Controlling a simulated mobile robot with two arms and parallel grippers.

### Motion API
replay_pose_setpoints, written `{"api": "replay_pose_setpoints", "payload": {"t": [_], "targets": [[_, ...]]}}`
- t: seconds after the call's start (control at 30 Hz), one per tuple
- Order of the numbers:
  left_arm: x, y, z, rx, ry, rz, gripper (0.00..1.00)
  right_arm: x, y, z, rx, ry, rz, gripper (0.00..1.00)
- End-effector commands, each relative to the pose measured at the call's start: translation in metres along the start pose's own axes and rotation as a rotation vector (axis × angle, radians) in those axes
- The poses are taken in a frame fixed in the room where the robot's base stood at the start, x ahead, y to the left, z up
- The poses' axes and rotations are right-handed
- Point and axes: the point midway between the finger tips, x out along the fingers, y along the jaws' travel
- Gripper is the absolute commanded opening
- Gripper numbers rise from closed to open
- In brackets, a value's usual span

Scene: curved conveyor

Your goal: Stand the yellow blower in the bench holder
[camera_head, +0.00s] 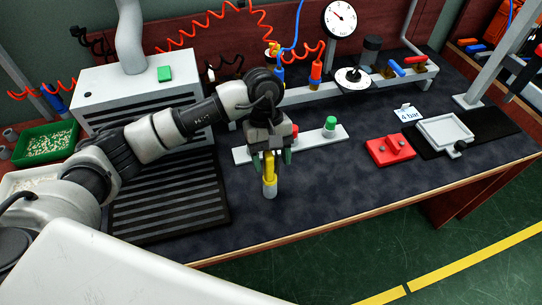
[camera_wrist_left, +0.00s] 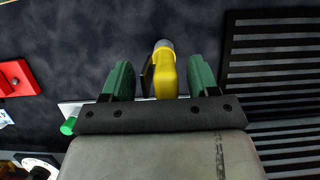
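The yellow blower (camera_head: 269,170) is upright over the front part of the dark bench, below my left gripper (camera_head: 271,157). A light grey cylindrical piece (camera_head: 270,190) is at its lower end; I cannot tell whether this is the blower's own end or the bench holder. In the left wrist view the blower (camera_wrist_left: 166,75) is between the two green fingers of my left gripper (camera_wrist_left: 160,80), with a visible gap on each side. The fingers are open around it. The blower's upper part is hidden by the gripper. My right gripper is not in view.
A white strip with a green button (camera_head: 330,127) lies behind the gripper. A black slatted mat (camera_head: 170,200) is left. A red block (camera_head: 390,150) and a grey tray fixture (camera_head: 445,131) are right. The bench front right of the blower is clear.

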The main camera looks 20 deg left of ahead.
Motion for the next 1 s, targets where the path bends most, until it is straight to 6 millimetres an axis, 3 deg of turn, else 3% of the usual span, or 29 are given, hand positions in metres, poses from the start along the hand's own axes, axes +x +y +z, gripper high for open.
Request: {"api": "replay_pose_setpoints", "payload": {"t": [0.37,0.8,1.0], "targets": [[-0.004,0.0,-0.001,0.0,0.001,0.0,0.65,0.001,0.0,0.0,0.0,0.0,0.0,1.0],[-0.083,0.001,-0.001,0.0,0.003,0.003,0.65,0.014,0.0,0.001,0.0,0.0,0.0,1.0],[-0.104,0.0,-0.001,0.0,0.001,0.001,0.65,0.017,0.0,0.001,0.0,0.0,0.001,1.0]]}}
